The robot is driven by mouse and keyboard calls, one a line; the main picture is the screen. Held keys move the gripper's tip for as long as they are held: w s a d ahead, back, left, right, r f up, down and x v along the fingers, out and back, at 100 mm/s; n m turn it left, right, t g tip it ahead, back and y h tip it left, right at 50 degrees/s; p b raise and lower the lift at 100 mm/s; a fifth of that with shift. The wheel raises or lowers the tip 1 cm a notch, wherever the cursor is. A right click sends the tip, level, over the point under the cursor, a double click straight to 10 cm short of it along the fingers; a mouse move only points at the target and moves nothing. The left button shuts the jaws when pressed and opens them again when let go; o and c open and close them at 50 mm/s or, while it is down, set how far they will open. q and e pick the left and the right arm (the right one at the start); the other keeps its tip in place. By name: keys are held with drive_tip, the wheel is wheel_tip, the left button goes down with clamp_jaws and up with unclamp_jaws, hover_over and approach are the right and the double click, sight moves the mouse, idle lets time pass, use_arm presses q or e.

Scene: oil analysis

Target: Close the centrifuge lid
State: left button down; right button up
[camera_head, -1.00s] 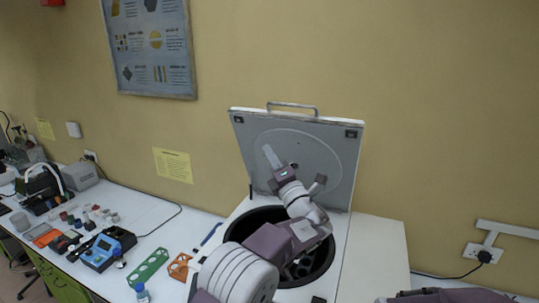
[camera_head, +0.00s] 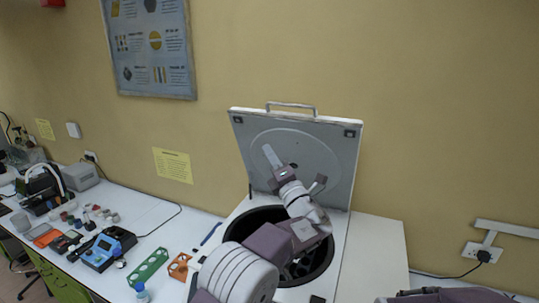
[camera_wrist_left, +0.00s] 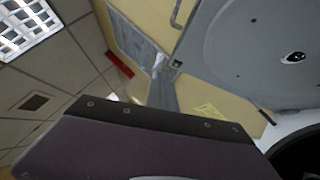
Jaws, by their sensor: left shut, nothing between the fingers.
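The centrifuge lid (camera_head: 325,150) is a grey square panel standing open, nearly upright, at the back of the centrifuge, with a handle (camera_head: 292,106) on its top edge. The lid also fills the upper right of the left wrist view (camera_wrist_left: 265,55). Below it is the round dark centrifuge bowl (camera_head: 318,262), partly hidden by my left arm. My left gripper (camera_head: 270,156) is shut and empty, pointing up in front of the lid's inner face. I cannot tell whether it touches the lid. Its fingers also show in the left wrist view (camera_wrist_left: 159,75). My right gripper is not in view.
The white bench to the left holds a blue meter (camera_head: 101,251), a green rack (camera_head: 147,266), an orange rack (camera_head: 179,266) and a small bottle (camera_head: 141,292). A wall socket (camera_head: 483,252) is at the right. The white top right of the bowl (camera_head: 375,250) is clear.

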use_arm(q)
drive_tip(key=c, duration=1.7)
unclamp_jaws()
drive_tip(key=shift+a, duration=0.1)
drive_tip(key=shift+c, duration=0.2)
drive_tip(key=b+v, duration=0.6)
drive_tip(key=v, duration=0.3)
